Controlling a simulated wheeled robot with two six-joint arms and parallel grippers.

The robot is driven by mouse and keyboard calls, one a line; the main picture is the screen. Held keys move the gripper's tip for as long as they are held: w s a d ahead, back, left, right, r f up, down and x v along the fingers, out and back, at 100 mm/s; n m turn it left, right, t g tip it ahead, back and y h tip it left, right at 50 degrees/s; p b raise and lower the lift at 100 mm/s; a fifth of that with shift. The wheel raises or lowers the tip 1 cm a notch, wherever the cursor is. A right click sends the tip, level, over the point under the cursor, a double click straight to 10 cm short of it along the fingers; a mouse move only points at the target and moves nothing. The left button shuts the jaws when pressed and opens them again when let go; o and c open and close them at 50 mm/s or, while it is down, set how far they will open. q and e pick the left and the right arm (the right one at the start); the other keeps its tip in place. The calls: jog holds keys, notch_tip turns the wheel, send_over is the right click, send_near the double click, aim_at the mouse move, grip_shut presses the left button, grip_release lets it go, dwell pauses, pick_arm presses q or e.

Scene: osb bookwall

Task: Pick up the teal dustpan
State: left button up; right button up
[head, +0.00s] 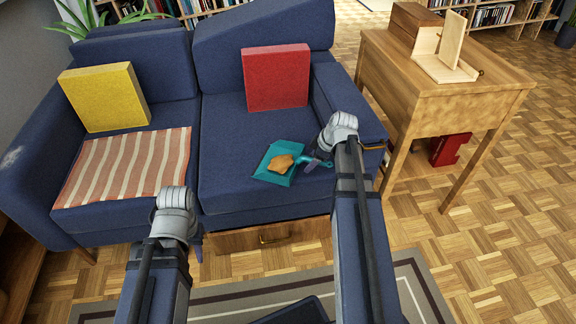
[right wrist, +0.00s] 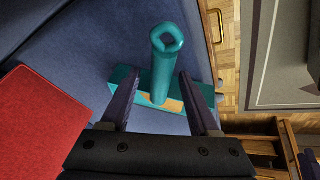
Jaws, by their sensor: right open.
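The teal dustpan (head: 272,177) lies on the right seat of the blue sofa, near its front edge. An orange-brown flat thing (head: 281,164) lies in its pan. My right gripper (head: 313,161) is at the handle end of the dustpan. In the right wrist view, my right gripper (right wrist: 160,88) is open, with the teal handle (right wrist: 167,60) between its two fingers and a gap on each side. The pan shows below and behind the handle there. My left arm's wrist (head: 174,215) is in front of the sofa's left seat; its fingers are hidden.
A red cushion (head: 275,78) stands behind the dustpan, and a yellow cushion (head: 103,97) is on the left seat. A striped cloth (head: 125,168) covers that seat. The sofa's right armrest (head: 347,105) is close to my right gripper. A wooden desk (head: 450,95) stands to the right.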

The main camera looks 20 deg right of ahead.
grip_shut()
dwell(0.3)
jog(key=shift+r, duration=0.15)
notch_tip(320, 180, up, 10)
jog(key=p, duration=1)
